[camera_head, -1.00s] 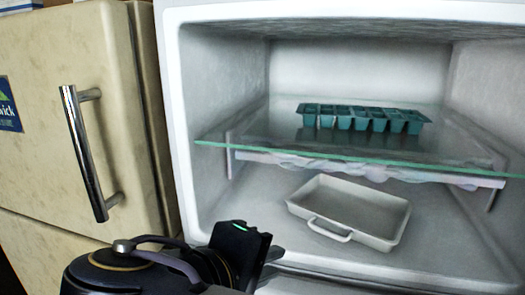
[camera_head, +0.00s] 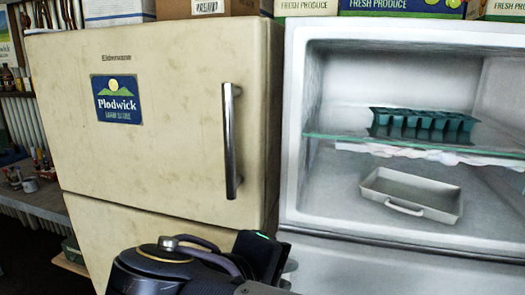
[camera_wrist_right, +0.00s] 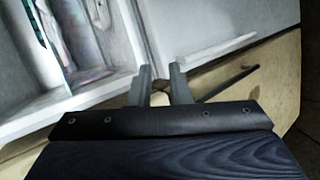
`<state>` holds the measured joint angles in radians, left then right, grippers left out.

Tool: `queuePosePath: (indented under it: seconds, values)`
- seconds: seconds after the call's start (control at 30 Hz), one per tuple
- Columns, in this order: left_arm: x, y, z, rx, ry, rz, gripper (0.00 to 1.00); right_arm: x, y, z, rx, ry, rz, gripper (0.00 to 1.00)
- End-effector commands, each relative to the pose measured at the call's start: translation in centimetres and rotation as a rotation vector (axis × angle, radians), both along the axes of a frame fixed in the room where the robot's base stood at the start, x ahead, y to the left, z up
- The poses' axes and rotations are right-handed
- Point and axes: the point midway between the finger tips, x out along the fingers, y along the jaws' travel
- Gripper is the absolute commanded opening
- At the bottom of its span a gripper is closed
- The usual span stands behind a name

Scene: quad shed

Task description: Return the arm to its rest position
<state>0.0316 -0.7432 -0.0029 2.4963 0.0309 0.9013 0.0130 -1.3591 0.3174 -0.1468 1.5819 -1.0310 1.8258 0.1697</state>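My right arm shows at the bottom of the head view, its gripper (camera_head: 290,272) partly cut off from sight below the open freezer compartment. In the right wrist view the two grey fingers of this gripper (camera_wrist_right: 161,72) stand apart with nothing between them, so it is open and empty. My left gripper is in neither view.
A teal ice cube tray (camera_head: 422,125) sits on the glass shelf (camera_head: 335,137) in the freezer. A shallow white pan (camera_head: 445,205) lies on its floor. The cream fridge door (camera_head: 175,170) with a chrome handle (camera_head: 230,140) stands left. Boxes (camera_head: 400,8) are on top.

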Motion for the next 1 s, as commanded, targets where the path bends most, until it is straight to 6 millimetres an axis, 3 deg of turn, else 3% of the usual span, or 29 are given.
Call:
queuePosePath:
  seconds: [0.27, 0.47, 0.57, 0.7, 0.83, 1.0]
  values:
    - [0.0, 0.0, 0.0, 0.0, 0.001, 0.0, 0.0, 1.7, -5.6, -3.9, 0.136, 0.163, -0.053, 0.17]
    - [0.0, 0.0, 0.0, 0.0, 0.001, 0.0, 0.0, 1.4, -10.8, -8.3, 0.326, 0.306, -0.121, 0.17]
    - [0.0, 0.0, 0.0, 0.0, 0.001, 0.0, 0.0, 0.2, -13.7, -11.0, 0.477, 0.373, -0.175, 0.17]
    - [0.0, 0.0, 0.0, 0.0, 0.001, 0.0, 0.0, -3.2, -17.2, -15.4, 0.786, 0.421, -0.299, 0.17]
    - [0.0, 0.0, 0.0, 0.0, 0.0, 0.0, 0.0, -6.4, -18.3, -18.4, 1.08, 0.365, -0.434, 0.17]
    - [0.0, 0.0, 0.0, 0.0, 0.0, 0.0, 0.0, -8.4, -18.4, -20.4, 1.342, 0.217, -0.579, 0.17]
